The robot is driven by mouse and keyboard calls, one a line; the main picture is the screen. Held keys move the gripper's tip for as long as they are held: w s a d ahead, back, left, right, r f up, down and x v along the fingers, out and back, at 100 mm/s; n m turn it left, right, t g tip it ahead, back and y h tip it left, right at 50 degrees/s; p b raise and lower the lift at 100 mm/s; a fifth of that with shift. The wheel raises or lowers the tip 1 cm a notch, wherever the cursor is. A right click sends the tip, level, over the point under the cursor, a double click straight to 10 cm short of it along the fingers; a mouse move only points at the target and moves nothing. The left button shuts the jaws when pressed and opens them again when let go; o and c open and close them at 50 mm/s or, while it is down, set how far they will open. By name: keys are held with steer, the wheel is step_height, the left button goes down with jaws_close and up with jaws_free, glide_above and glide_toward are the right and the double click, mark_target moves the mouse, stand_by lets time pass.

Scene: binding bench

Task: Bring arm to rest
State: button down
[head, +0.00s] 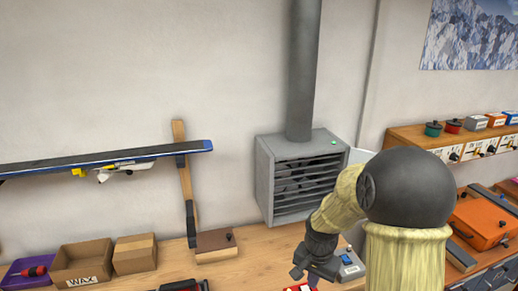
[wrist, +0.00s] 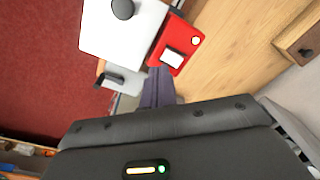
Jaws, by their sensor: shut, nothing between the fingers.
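My gripper (head: 308,275) is low over the front part of the wooden bench, right of the picture's middle in the head view. My arm bends down to it from the right. In the wrist view the dark fingers (wrist: 159,88) are together at the picture's middle, with nothing seen between them. A red device (wrist: 177,47) with a white label and a yellow light lies just beyond them; a sliver of red shows below my gripper in the head view (head: 300,288). I cannot tell whether the fingers touch anything.
A white plate (wrist: 118,35) with a dark knob is beside the red device. A wax box (head: 83,263) stands at left, a grey louvred unit (head: 265,180) behind my gripper, an orange case (head: 482,222) at right.

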steer(key=s+n+b, duration=0.1)
steer(key=s+n, duration=0.1)
steer(key=s, duration=0.2)
steer(key=s+n+t+b, duration=0.1)
steer(key=s+n+b, duration=0.1)
steer(key=s, duration=0.1)
steer(key=s+f+n+t+b, duration=0.1)
steer(key=s+n+b, duration=0.1)
steer(key=s, duration=0.2)
steer(key=shift+s+n, duration=0.35)
steer(key=shift+n, duration=0.05)
steer(key=shift+w, duration=0.1)
